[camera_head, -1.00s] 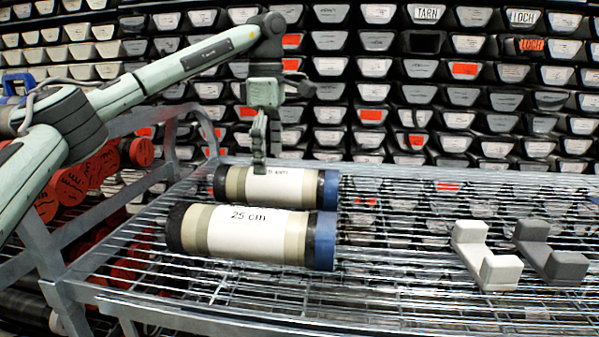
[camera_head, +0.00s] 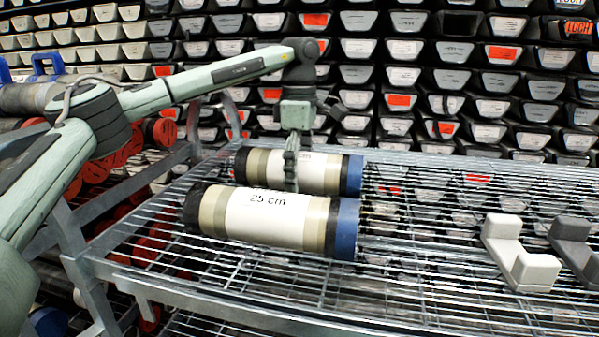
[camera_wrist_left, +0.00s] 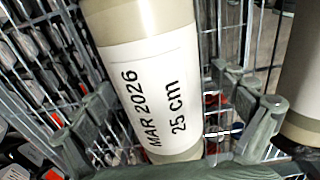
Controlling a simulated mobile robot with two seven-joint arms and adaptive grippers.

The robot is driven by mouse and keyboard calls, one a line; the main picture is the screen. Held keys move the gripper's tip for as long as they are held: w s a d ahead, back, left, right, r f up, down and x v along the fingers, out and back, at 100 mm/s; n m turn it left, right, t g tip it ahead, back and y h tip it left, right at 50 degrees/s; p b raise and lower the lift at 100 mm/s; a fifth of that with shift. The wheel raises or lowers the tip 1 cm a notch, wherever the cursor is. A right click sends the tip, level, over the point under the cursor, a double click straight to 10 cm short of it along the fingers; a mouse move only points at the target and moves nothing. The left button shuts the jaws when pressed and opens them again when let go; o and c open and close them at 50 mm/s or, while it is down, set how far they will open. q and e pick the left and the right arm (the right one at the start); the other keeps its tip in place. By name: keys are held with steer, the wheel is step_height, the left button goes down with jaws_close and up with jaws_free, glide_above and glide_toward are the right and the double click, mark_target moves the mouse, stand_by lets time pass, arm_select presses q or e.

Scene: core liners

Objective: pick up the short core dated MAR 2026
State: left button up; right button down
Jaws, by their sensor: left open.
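Two cores lie side by side on the wire shelf, each with a white label, beige bands, a black end and a blue end. The rear core (camera_head: 320,171) is partly covered by my left gripper (camera_head: 292,165), which is open and straddles it, one finger showing in front. In the left wrist view the core (camera_wrist_left: 148,75) between the open fingers (camera_wrist_left: 168,112) reads MAR 2026, 25 cm. The front core (camera_head: 275,218) shows "25 cm" and lies just nearer; its edge is at the right of the wrist view (camera_wrist_left: 303,90). The right gripper is not in view.
A light grey cradle (camera_head: 520,255) and a dark grey cradle (camera_head: 577,250) stand at the right. Drawers (camera_head: 450,80) fill the back wall. A metal rail (camera_head: 130,190) borders the left.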

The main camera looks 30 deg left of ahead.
arm_select(q)
steer(key=shift+c, duration=0.2)
steer(key=c, duration=1.9)
steer(key=shift+r, duration=0.15)
steer(key=shift+c, duration=0.2)
steer(key=shift+w+r, duration=0.1)
steer(key=shift+r, duration=0.05)
